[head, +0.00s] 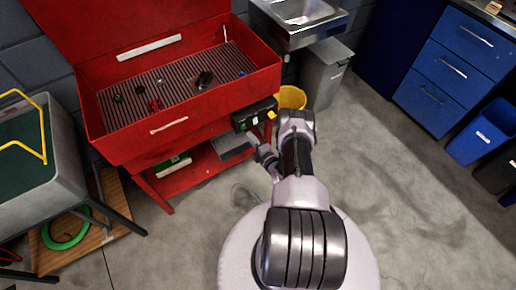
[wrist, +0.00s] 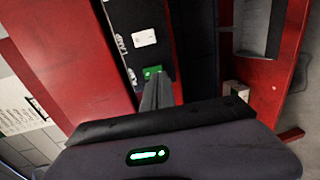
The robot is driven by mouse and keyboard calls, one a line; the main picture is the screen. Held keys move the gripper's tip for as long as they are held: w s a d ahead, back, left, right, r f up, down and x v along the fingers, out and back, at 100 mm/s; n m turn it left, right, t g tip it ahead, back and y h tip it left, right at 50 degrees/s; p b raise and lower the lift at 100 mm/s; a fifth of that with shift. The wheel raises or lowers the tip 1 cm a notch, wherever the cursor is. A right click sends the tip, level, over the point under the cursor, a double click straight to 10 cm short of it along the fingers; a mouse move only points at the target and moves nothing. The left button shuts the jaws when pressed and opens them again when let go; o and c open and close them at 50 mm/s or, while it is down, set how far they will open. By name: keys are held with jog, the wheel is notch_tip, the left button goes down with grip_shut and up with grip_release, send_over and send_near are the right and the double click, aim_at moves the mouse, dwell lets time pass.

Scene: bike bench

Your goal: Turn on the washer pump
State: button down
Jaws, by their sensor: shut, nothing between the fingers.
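The red parts washer (head: 95,140) stands at the left back with its lid raised. A black control box (head: 255,115) is mounted on its front right, below the tub. In the wrist view the control box (wrist: 137,30) shows a white label and a small green switch-like part (wrist: 152,71) near its lower edge. My gripper (wrist: 158,80) is shut and empty, its fingertips just below the green part and partly covering it. I cannot tell whether they touch it. In the head view my gripper (head: 264,152) is low in front of the box, partly hidden by my arm.
A yellow bucket (head: 292,97) and a grey bin (head: 324,72) stand right of the washer, near a steel sink (head: 300,14). The washer's red lower shelf (head: 190,178) lies under the tub. A grey basin (head: 60,185) is at left.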

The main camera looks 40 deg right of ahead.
aim_at(244, 127)
jog(key=shift+b+x, duration=0.45)
jog(key=shift+x, duration=1.05)
